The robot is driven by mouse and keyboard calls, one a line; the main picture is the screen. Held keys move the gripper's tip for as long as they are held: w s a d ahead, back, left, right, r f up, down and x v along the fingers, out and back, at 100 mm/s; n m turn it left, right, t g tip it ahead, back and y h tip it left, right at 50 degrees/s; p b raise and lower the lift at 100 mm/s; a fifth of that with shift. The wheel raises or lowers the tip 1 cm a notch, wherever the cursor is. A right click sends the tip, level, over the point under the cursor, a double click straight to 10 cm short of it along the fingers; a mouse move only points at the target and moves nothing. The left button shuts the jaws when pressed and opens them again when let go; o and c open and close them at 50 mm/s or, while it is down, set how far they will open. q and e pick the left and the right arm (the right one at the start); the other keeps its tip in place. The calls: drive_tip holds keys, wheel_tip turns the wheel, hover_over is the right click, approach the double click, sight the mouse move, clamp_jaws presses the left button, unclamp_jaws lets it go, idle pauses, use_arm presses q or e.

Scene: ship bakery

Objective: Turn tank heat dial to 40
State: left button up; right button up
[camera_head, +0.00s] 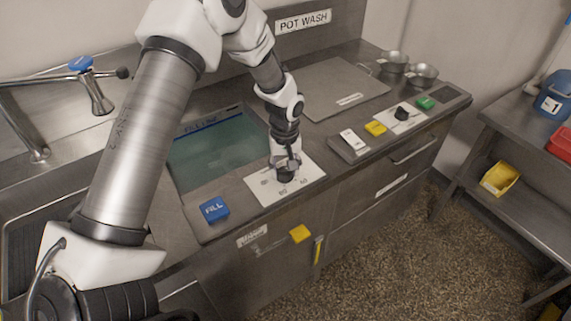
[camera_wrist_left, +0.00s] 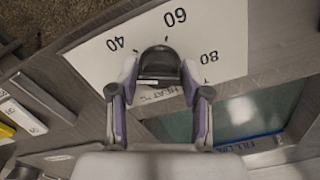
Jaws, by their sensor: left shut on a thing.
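The tank heat dial (camera_wrist_left: 158,65) is a dark knob on a white plate (camera_wrist_left: 222,32) marked HEAT °C, with 40, 60 and 80 around it. In the wrist view, 40 is to the left of the knob, 60 above it and 80 to the right. My left gripper (camera_wrist_left: 160,78) is shut on the dial, one finger at each side. In the head view, my left gripper (camera_head: 287,165) reaches down onto the same plate (camera_head: 262,191) and partly hides the knob. I cannot tell which number the pointer is on. My right gripper is not in view.
The water tank (camera_head: 215,150) lies left of the plate, with a blue FILL button (camera_head: 213,209) in front. A second panel to the right has a black knob (camera_head: 403,113), a yellow button (camera_head: 376,128) and a green button (camera_head: 425,103). Metal pans (camera_head: 423,74) stand at the back right.

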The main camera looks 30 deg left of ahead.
sight(284, 170)
use_arm(q)
drive_tip(key=m, duration=0.3)
drive_tip(key=m+p, duration=0.1)
drive_tip(key=m, duration=0.1)
drive_tip(key=shift+s+a+f+m, duration=0.1)
drive_tip(key=shift+s+m, duration=0.1)
drive_tip(key=shift+m, duration=0.2)
idle(0.4)
drive_tip(key=o, duration=1.1)
drive_tip(key=shift+o, duration=0.3)
drive_tip(key=shift+w, duration=0.15)
wheel_tip(284, 170, up, 12)
drive_tip(key=shift+f, duration=0.1)
